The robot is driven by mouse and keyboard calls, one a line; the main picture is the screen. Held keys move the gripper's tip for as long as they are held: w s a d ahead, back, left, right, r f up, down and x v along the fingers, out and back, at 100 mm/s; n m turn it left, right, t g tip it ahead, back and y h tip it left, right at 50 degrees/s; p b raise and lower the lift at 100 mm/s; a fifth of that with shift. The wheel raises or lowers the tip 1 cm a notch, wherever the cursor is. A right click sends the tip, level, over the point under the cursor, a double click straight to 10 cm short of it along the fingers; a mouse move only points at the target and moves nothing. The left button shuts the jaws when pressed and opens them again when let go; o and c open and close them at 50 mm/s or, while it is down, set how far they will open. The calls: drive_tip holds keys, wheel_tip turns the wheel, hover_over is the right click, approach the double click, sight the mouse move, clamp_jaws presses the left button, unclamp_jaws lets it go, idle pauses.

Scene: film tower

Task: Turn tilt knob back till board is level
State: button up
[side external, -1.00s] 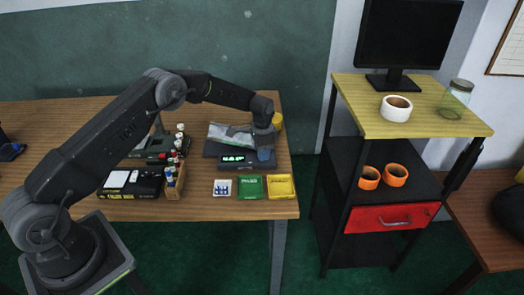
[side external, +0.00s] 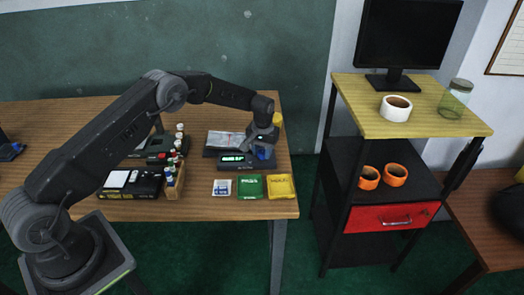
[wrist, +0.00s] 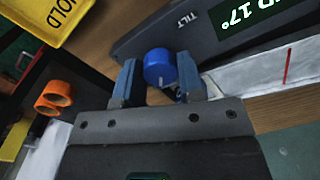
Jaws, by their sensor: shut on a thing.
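The blue tilt knob (wrist: 160,66) sits between the two fingers of my gripper (wrist: 156,75) in the wrist view, beside the word TILT. My gripper (side external: 262,147) is shut on the knob at the right end of the dark tilt unit (side external: 243,165) in the side view. The unit's display (wrist: 243,16) is cut off in the wrist view and reads "D 17°". The board (side external: 226,141) lies behind the unit, with a pale, sheet-like top; a red line shows on it in the wrist view (wrist: 265,80). Its exact slope is hard to tell.
A small white tray (side external: 221,187), a green tray (side external: 249,186) and a yellow tray (side external: 281,187) stand in front of the unit. Small bottles (side external: 171,188) and dark devices are to its left. A yellow-topped cart (side external: 430,125) stands right of the table.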

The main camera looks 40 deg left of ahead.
sight(263, 152)
drive_tip(key=n, duration=0.6)
drive_tip(key=shift+w, duration=0.1)
drive_tip(key=shift+n, duration=0.4)
drive_tip(key=o, duration=0.9)
wheel_tip(263, 152, up, 14)
drive_tip(key=shift+w+f, duration=0.1)
idle(0.5)
